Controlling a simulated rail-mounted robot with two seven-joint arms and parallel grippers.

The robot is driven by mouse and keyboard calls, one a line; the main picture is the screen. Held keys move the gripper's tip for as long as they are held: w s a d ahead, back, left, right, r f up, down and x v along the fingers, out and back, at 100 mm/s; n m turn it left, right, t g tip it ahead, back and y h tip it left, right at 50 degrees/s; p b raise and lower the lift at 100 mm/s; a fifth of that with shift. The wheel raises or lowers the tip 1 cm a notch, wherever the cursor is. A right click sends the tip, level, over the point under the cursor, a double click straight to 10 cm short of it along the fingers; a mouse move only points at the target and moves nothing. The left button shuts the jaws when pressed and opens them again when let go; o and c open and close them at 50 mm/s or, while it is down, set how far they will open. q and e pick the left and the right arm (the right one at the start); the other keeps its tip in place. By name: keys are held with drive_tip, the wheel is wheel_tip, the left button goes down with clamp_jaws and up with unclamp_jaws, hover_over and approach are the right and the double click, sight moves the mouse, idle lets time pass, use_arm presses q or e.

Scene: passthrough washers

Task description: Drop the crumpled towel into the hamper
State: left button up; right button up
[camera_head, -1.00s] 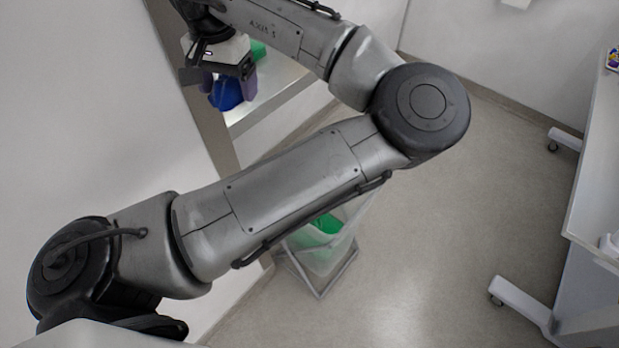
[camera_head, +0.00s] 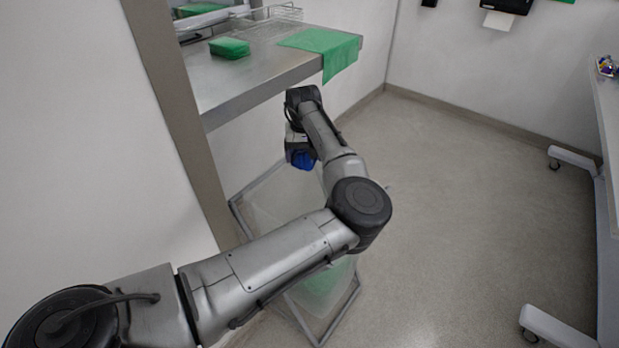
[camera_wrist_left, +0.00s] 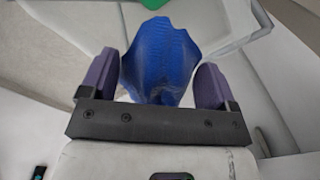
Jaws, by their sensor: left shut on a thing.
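The crumpled towel (camera_head: 303,161) is blue and hangs below my left gripper (camera_head: 298,146) in the head view. In the left wrist view the towel (camera_wrist_left: 158,62) is bunched between the two purple fingers of my left gripper (camera_wrist_left: 156,82), which is shut on it. The hamper (camera_head: 262,207) is a pale, see-through bag in a grey metal frame on the floor below the worktop. My left arm covers its middle. In the head view the towel shows over the hamper's far part; its exact height above the rim cannot be told. My right gripper is not in view.
A steel worktop (camera_head: 235,80) carries a folded green cloth (camera_head: 229,47), a wire basket (camera_head: 268,20) and a green cloth (camera_head: 325,45) draped over its edge. Something green (camera_head: 325,285) shows inside the hamper. Open floor (camera_head: 460,220) lies to the right, before a white wheeled table (camera_head: 608,150).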

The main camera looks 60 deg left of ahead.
use_arm(q)
drive_tip(key=f, duration=0.1)
drive_tip(key=w+f+b, duration=0.1)
drive_tip(key=f, duration=0.2)
drive_tip(key=shift+w+d+f, duration=0.15)
drive_tip(key=shift+w+d, duration=0.05)
drive_tip(key=shift+w, duration=0.05)
wheel_tip(320, 180, down, 6)
drive_tip(key=b, duration=0.9)
drive_tip(key=o, duration=0.8)
wheel_tip(320, 180, up, 13)
drive_tip(key=p, duration=0.4)
drive_tip(key=shift+f, duration=0.15)
drive_tip(key=shift+r+p, duration=0.3)
drive_tip(key=shift+r, duration=0.35)
